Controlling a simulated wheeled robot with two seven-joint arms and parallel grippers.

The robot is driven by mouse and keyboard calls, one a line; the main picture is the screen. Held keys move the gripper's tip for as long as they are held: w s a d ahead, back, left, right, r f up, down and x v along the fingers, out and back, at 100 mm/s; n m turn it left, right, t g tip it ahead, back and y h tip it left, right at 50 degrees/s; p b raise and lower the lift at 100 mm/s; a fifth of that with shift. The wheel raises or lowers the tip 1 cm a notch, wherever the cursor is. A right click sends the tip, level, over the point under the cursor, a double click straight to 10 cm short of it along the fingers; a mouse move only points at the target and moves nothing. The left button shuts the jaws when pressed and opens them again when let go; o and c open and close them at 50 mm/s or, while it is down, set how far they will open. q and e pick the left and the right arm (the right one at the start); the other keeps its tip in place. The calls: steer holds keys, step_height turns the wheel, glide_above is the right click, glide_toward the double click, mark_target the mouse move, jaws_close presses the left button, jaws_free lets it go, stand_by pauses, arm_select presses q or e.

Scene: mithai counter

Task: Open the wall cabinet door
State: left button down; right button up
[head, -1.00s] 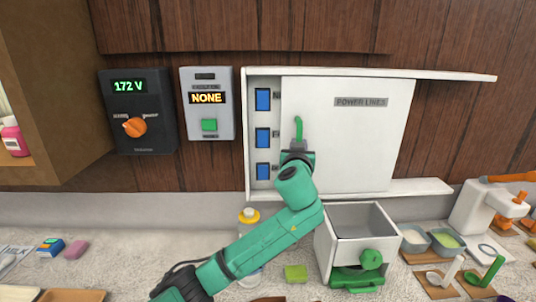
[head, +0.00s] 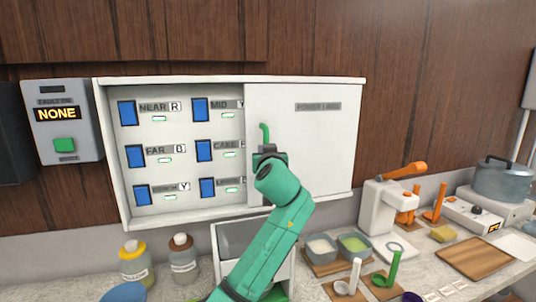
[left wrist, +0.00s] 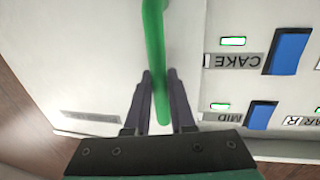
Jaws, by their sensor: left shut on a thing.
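The wall cabinet (head: 172,82) is a white shallow box on the wood wall. Its white sliding door (head: 310,150), labelled POWER LINES, covers the right part, and the left part is exposed. The green door handle (head: 264,132) stands upright near the door's left edge. My left gripper (head: 268,152) is at the handle. In the left wrist view its two dark fingers (left wrist: 160,78) are shut on the green handle (left wrist: 155,35), one on each side. The door (left wrist: 80,60) is behind them. My right gripper is not in view.
Inside are several blue switches (head: 127,112) with green lights and labels. A grey box (head: 62,120) reading NONE hangs to the left. Below, the counter holds bottles (head: 134,265), a grey open box (head: 240,235), bowls (head: 354,245), a white machine (head: 385,212) and a pot (head: 503,180).

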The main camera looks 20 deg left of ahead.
arm_select(q)
steer(key=c, duration=0.8)
jaws_free()
steer(key=shift+o, duration=0.2)
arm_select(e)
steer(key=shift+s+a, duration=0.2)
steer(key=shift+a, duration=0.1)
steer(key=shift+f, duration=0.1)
arm_select(q)
steer(key=shift+s+d, duration=0.1)
steer(key=shift+s, duration=0.1)
steer(key=b+v, duration=0.5)
steer(key=v, duration=0.9)
steer(key=shift+b, duration=0.35)
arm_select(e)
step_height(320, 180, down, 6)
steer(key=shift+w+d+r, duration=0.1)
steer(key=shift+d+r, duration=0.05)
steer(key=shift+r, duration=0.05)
arm_select(q)
steer(key=shift+s, duration=0.1)
